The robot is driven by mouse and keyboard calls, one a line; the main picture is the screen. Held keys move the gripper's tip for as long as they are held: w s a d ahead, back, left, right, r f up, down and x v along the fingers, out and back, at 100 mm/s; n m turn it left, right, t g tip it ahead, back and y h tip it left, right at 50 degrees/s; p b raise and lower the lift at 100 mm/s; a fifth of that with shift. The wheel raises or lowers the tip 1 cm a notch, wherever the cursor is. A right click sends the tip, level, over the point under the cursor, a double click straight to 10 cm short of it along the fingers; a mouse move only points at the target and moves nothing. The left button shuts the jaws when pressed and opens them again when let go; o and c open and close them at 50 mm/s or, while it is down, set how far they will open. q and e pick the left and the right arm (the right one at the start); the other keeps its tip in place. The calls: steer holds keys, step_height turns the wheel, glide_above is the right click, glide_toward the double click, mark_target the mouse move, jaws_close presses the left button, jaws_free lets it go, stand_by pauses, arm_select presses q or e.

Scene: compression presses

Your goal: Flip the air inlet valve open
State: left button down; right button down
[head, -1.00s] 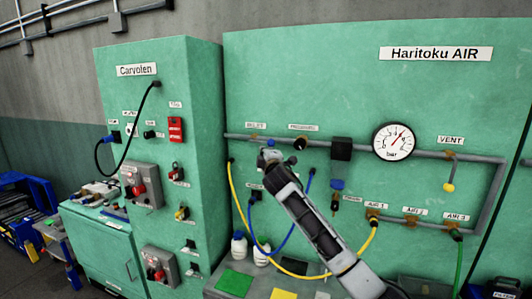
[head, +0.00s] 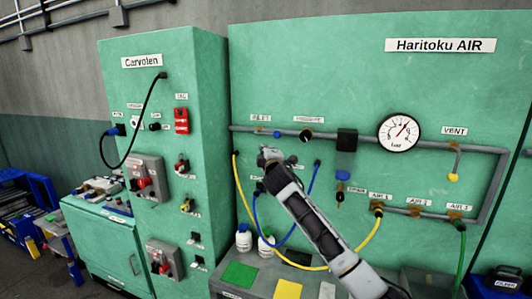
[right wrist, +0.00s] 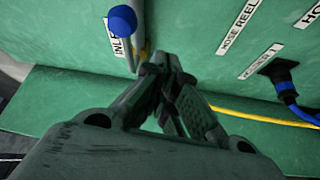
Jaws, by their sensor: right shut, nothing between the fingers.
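The air inlet valve (head: 277,134) shows as a small blue-tipped handle on the grey pipe, right of the INLET label, in the head view. In the right wrist view its blue knob (right wrist: 122,19) stands at the top, beside the partly hidden INLET label (right wrist: 115,40). My right gripper (head: 268,154) is just below the valve and the pipe in the head view. Its fingertips (right wrist: 160,62) are together and empty in the right wrist view, close beside the valve's stem; I cannot tell whether they touch it. My left gripper is not in view.
The pipe (head: 370,149) carries a black regulator (head: 347,140), a pressure gauge (head: 399,132) and a yellow-tipped vent valve (head: 454,177). Yellow (head: 367,243) and blue hoses hang around my right arm. The Carvolen cabinet (head: 150,90) stands to the left.

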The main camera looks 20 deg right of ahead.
steer(key=s+a+r+b, duration=0.1)
steer(key=s+a+r, duration=0.1)
steer(key=s, duration=0.4)
steer(key=shift+s+r+b, duration=0.3)
steer(key=shift+r, duration=0.3)
steer(key=shift+a+f, duration=0.1)
steer(key=shift+f, duration=0.05)
